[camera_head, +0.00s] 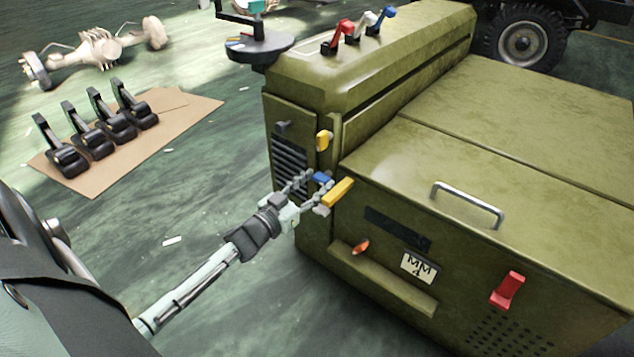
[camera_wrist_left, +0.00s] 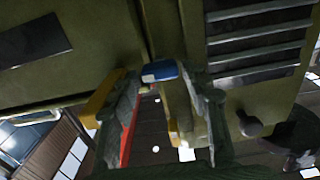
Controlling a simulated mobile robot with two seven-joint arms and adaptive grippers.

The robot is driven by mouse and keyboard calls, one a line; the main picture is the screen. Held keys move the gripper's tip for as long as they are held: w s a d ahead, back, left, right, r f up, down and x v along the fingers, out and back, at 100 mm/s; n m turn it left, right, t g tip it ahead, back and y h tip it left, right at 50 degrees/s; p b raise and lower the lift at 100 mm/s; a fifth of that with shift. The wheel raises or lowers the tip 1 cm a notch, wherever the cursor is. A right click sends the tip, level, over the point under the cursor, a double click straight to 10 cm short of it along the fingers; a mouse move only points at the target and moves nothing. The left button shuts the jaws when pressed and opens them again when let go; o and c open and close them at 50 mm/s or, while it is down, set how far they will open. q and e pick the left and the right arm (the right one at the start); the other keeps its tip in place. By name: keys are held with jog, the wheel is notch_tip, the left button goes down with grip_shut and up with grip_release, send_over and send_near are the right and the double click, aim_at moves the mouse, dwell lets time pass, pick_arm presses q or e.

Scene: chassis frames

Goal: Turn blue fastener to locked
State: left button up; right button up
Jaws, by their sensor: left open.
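The blue fastener (camera_head: 322,178) is a small blue piece at the front corner of the olive-green chassis unit (camera_head: 400,140). It also shows in the left wrist view (camera_wrist_left: 160,72), at the seam between two panels. My left gripper (camera_head: 317,187) is open at this corner, with its fingers on either side of the blue fastener. The wrist view shows a gap between the fingers, with the fastener near the tips; I cannot tell whether either finger touches it. The fingers partly hide the area around it. My right gripper is not in view.
A yellow handle (camera_head: 338,193) is close beside the gripper, and a yellow latch (camera_head: 324,139) sits above. An orange knob (camera_head: 361,247), a red latch (camera_head: 508,290) and a metal handle (camera_head: 467,203) are on the unit. Black pedals (camera_head: 115,122) lie on cardboard at left.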

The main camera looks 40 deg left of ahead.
pick_arm(q)
jog(key=shift+w, duration=0.45)
jog(key=shift+c, duration=0.6)
jog(key=c, duration=0.8)
